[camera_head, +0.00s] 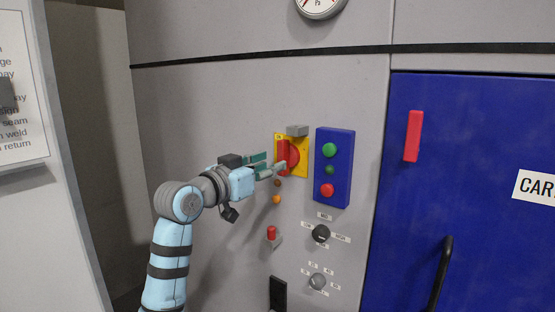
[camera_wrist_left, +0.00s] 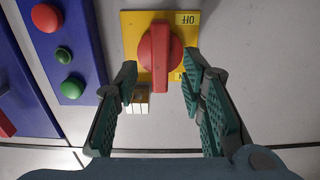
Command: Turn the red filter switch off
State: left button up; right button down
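The red filter switch (camera_head: 284,156) is a red rotary handle on a yellow plate (camera_head: 305,163) on the grey panel. In the left wrist view the handle (camera_wrist_left: 160,55) stands upright in the picture on its yellow plate (camera_wrist_left: 131,22). An OFF label shows at the plate's upper right, and another label is partly hidden by a finger. My left gripper (camera_head: 275,169) is at the switch. In the wrist view the left gripper (camera_wrist_left: 160,80) is open, with green-padded fingers on either side of the handle's near end, with gaps. My right gripper is in neither view.
A blue button box (camera_head: 347,170) is close right of the switch. A grey block (camera_head: 297,130) sits at the plate's upper edge. Small lamps (camera_head: 277,199), a red toggle (camera_head: 271,232) and dark knob (camera_head: 321,233) are below. A blue door (camera_head: 480,120) is right.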

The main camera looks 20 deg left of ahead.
aim_at(280, 160)
pick_arm(q)
jog(key=x, duration=0.3)
jog(key=shift+d+r, duration=0.1)
jog(key=shift+d, duration=0.05)
jog(key=shift+w, duration=0.3)
grip_shut()
